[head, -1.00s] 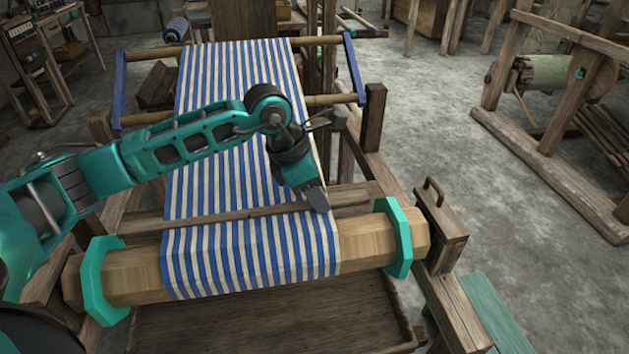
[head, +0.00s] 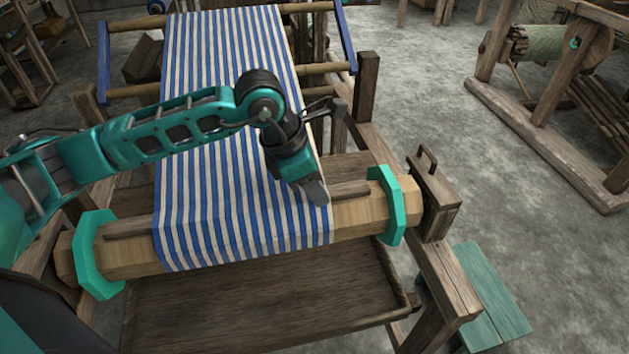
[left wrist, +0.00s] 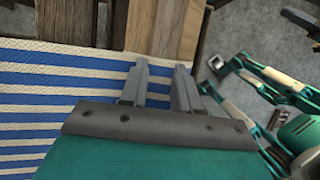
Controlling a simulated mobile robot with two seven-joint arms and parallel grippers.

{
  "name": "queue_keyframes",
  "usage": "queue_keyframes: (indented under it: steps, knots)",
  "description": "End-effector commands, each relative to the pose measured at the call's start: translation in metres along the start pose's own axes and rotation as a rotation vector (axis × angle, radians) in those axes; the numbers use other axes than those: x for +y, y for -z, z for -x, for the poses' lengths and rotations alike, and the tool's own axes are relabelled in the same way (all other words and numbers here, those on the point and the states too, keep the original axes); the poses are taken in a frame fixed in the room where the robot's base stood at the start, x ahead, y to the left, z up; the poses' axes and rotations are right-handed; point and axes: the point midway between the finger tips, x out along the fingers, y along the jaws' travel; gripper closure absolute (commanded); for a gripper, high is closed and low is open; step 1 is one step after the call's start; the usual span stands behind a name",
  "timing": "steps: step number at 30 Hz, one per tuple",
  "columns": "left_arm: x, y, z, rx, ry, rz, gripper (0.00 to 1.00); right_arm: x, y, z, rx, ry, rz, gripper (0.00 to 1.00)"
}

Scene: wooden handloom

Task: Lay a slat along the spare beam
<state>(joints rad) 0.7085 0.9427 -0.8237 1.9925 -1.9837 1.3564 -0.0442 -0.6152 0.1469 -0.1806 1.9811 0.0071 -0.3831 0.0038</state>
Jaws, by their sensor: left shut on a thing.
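The spare beam (head: 353,219) is a pale wooden roller with teal end plates (head: 387,205). Striped blue and white cloth (head: 240,225) drapes over its middle. The thin brown slat shows on top of the beam at both sides of the cloth, its left part (head: 127,230) and its right part (head: 349,189). Its middle does not show; the cloth covers that stretch. My right gripper's fingers do not show.
The loom's frame post (head: 367,100) and a wooden block with a handle (head: 432,190) stand close on the right. A wooden board (head: 260,300) lies in front below the beam. A teal bench (head: 478,300) is at lower right. Open floor lies beyond.

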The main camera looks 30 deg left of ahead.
Motion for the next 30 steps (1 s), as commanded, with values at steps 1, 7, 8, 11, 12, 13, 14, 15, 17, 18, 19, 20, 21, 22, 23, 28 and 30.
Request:
queue_keyframes:
  steps: [1, 7, 8, 11, 12, 13, 14, 15, 17, 18, 19, 20, 21, 22, 23, 28, 30]
  knots:
    - [0.000, 0.000, 0.000, -0.001, 0.000, 0.001, 1.00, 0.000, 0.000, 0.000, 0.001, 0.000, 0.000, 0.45]
    - [0.000, 0.000, 0.000, -0.001, 0.000, 0.001, 0.55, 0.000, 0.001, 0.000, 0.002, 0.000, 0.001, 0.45]
    - [0.000, 0.000, 0.000, -0.001, 0.000, 0.000, 0.52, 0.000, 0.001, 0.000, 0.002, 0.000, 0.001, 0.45]
    - [0.000, 0.000, 0.000, -0.001, 0.000, 0.000, 0.42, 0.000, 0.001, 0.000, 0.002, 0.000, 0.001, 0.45]
    - [0.000, 0.000, 0.000, -0.001, 0.000, 0.000, 0.39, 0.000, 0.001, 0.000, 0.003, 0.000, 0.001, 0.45]
    - [0.000, 0.000, 0.000, -0.001, 0.000, 0.000, 0.39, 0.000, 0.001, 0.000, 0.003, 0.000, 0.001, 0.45]
    - [0.000, 0.000, 0.000, -0.001, 0.000, 0.000, 0.39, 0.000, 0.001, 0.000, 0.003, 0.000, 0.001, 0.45]
    - [0.000, 0.000, 0.000, -0.001, 0.000, 0.000, 0.39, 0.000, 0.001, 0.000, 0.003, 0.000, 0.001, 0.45]
    - [0.000, 0.000, 0.000, -0.001, 0.000, 0.000, 0.39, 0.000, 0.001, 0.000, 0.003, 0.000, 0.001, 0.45]
    - [0.000, 0.000, 0.000, -0.001, 0.001, 0.000, 0.39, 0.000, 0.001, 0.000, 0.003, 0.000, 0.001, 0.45]
    - [0.000, 0.000, 0.000, -0.001, 0.000, 0.000, 0.39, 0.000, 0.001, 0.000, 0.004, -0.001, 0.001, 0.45]
    - [0.000, 0.000, 0.001, -0.001, 0.000, 0.000, 0.39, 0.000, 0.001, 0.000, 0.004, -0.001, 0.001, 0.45]
    - [0.000, 0.000, 0.004, -0.001, -0.001, 0.000, 0.39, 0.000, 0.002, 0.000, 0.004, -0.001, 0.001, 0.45]
    - [0.001, 0.000, 0.006, -0.001, -0.001, 0.000, 0.39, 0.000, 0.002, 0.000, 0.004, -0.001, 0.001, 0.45]
    - [0.001, -0.001, 0.009, -0.001, -0.001, 0.000, 0.39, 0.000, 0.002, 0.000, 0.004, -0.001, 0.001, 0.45]
    - [0.002, -0.001, 0.041, -0.003, -0.005, 0.000, 0.39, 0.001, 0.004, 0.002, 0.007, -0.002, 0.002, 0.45]
    - [0.001, -0.001, 0.057, -0.002, -0.005, -0.001, 0.39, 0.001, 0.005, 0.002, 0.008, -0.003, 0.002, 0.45]
